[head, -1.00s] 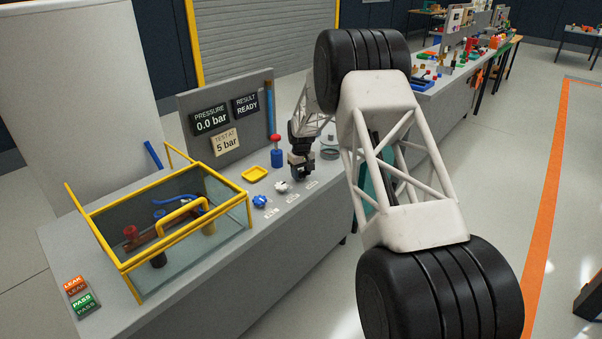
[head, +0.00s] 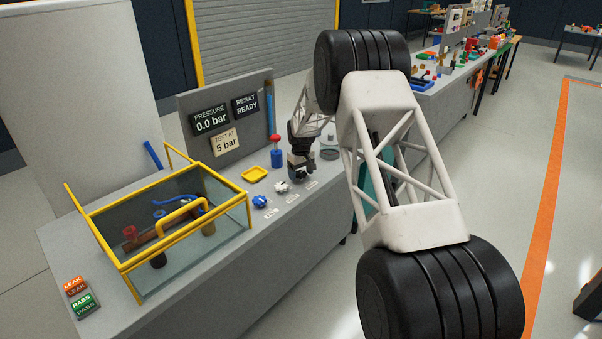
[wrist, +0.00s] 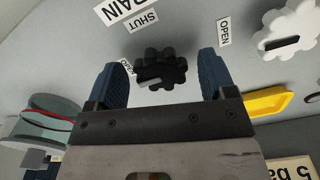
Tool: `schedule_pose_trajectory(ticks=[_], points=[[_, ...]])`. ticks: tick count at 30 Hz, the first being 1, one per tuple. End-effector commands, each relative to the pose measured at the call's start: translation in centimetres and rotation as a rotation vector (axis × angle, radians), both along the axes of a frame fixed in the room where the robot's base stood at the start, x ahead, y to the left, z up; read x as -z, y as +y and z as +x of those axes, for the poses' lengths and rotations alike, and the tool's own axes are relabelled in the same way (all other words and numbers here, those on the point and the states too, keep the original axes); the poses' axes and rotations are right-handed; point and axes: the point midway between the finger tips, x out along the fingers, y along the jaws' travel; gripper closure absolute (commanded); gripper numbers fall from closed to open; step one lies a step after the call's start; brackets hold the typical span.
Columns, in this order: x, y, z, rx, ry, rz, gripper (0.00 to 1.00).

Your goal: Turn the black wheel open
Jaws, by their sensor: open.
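The black wheel (wrist: 165,66) is a lobed knob with a grey pointer mark on its face, pointing to the lower left in the wrist view. My gripper (wrist: 159,76) is open, with one blue finger on each side of the wheel. Whether the fingers touch it I cannot tell; gaps show on both sides. In the head view my gripper (head: 301,172) is low over the bench and mostly hides the black wheel. Labels reading DRAIN (wrist: 123,11), SHUT (wrist: 144,21) and OPEN (wrist: 224,32) lie on the panel near the wheel.
A white wheel (head: 281,187) and a blue wheel (head: 260,201) sit to the left. A yellow tray (head: 254,174) and a blue post with a red cap (head: 276,152) stand close behind. A glass tank with a yellow frame (head: 131,266) is farther left. A round grey jar (wrist: 50,115) is beside my gripper.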

Motion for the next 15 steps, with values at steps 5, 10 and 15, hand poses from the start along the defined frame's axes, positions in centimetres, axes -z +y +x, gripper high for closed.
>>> schedule_pose_trajectory(ticks=[5, 10, 15], points=[[-0.3, 0.0, 0.0, 0.0, 0.0, 0.0, 0.23], [-1.5, 0.0, 0.0, 0.0, -0.002, 0.0, 0.23], [-3.5, 0.0, 0.0, 0.0, -0.001, 0.001, 0.23]])
